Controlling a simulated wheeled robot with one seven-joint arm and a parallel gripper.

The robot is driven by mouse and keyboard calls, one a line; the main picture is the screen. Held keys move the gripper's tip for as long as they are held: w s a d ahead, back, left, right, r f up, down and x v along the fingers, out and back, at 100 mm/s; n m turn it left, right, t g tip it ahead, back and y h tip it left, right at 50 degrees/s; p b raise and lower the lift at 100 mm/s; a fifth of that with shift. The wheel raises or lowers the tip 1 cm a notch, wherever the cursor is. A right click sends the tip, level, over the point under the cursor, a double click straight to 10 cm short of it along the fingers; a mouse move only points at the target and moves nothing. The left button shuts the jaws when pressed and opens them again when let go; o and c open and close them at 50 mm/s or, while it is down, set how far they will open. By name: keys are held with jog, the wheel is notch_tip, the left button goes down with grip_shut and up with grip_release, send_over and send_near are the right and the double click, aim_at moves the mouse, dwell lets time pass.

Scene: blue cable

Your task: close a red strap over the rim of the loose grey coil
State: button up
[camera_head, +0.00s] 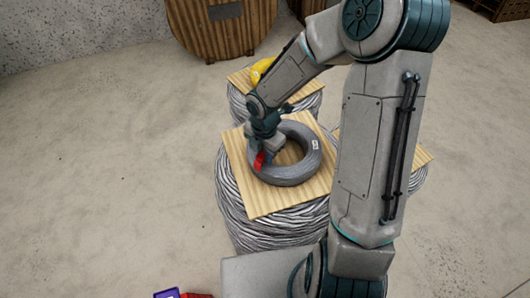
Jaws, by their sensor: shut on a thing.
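The grey coil (306,172) lies flat on a square wooden board (243,191) on top of a large bundle of grey cable. A small white label (316,145) shows on its right side. A red strap (260,160) is at the coil's left rim, right under my gripper (267,150). My gripper points down there and is shut on the red strap. The fingers are small and partly hidden, so I cannot tell how far the strap goes around the rim.
Other cable bundles with boards stand behind, one with a yellow object (261,69), and at right (420,158), partly hidden by my arm. A wooden drum (213,32) is at the back. A purple and red item (177,294) lies at the bottom edge. The left floor is clear.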

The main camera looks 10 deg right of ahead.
jog(key=shift+f, duration=0.2)
jog(key=shift+f+b, duration=0.65)
jog(key=shift+f, duration=0.05)
jog(key=shift+f, duration=0.25)
jog(key=shift+r, duration=0.15)
dwell(0.4)
jog(key=shift+r+p, duration=0.35)
jog(key=shift+p, duration=0.1)
jog(key=shift+r, duration=0.15)
jog(key=shift+f, duration=0.4)
dwell(1.0)
jog(key=o, duration=1.2)
jog(key=shift+c, duration=0.2)
